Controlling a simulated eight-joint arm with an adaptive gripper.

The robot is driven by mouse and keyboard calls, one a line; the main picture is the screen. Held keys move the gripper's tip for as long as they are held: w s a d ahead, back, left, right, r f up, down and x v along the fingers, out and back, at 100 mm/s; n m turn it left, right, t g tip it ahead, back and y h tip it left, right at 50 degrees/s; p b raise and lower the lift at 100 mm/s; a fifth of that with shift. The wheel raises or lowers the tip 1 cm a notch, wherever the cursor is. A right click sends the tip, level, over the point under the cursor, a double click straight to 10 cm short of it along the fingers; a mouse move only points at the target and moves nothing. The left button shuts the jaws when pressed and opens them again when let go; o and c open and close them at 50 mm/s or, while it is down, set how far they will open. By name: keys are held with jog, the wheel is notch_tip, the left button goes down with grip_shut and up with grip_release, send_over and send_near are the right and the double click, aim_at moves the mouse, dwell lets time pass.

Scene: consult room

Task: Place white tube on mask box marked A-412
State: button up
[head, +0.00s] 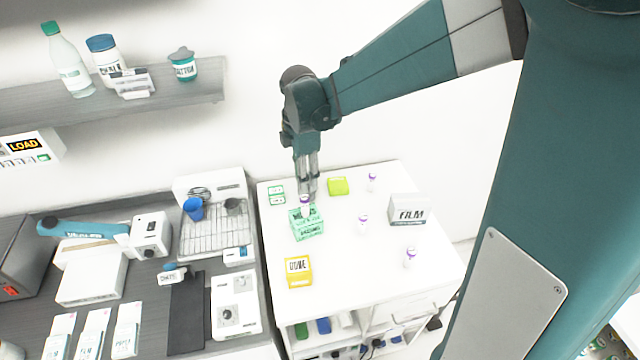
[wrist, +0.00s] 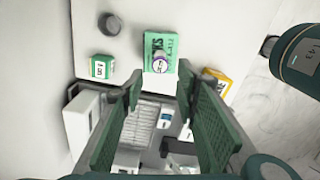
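A green box (head: 307,228) with printed lettering, likely the mask box, sits on the white table; I cannot read A-412 on it. A white tube with a purple cap (head: 305,203) appears upright on top of this box. In the wrist view the tube (wrist: 159,62) shows against the green box (wrist: 154,40). My gripper (head: 309,188) is right above the tube in the head view. In the wrist view my gripper (wrist: 160,88) has its fingers wide apart with nothing between them. Other white tubes with purple caps stand on the table (head: 363,221), (head: 372,182), (head: 410,257).
A yellow box (head: 298,271) stands in front of the green box. A white FILM box (head: 408,210), a lime box (head: 337,186) and small green-white boxes (head: 276,195) are also on the table (head: 345,285). A cluttered grey counter (head: 180,345) adjoins it at left.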

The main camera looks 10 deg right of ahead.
jog(key=s+d+r+m+t, duration=0.2)
jog(key=s+d+r+m, duration=0.1)
jog(key=s+m, duration=0.3)
jog(key=s+d+r+m+t, duration=0.2)
jog(key=s+d+r+m, duration=0.1)
jog(key=s+m, duration=0.4)
jog(key=s+d+r+m+t, duration=0.3)
jog(key=s+m, duration=0.4)
jog(key=s, duration=0.3)
notch_tip(320, 180, up, 2)
jog(key=shift+s+d+r, duration=0.1)
jog(key=shift+s+d, duration=0.25)
jog(key=shift+d, duration=0.15)
